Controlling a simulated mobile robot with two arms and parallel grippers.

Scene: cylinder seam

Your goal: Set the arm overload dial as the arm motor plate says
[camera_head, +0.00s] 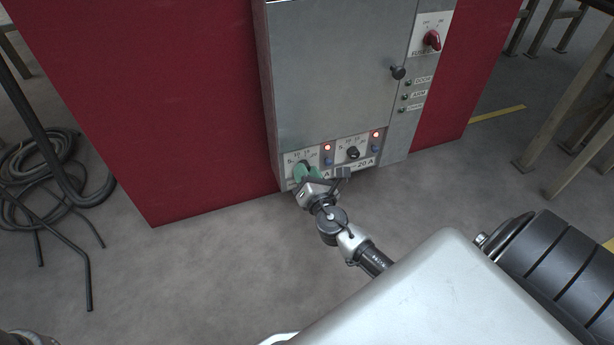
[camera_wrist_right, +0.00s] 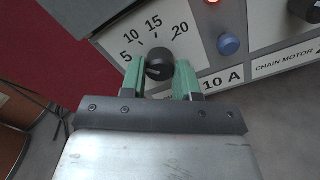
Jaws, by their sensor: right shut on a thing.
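The left dial is a black round knob (camera_wrist_right: 160,66) on a white scale marked 5, 10, 15 and 20. My right gripper (camera_wrist_right: 160,78) has green fingers, one on each side of this knob, and is shut on it. In the head view the right gripper (camera_head: 306,174) covers most of that dial at the cabinet's lower left. The motor plate (camera_wrist_right: 222,80) below the dial reads 10 A; its name is hidden behind the gripper. I cannot tell the knob's exact setting. My left gripper is not in view.
A second dial (camera_head: 352,152) sits to the right, above a 20 A plate (camera_wrist_right: 287,60) reading CHAIN MOTOR. Red lamps (camera_head: 327,147) and blue buttons (camera_wrist_right: 229,44) sit beside the dials. A red fuse switch (camera_head: 432,40) is higher up. Cables (camera_head: 50,150) lie at left.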

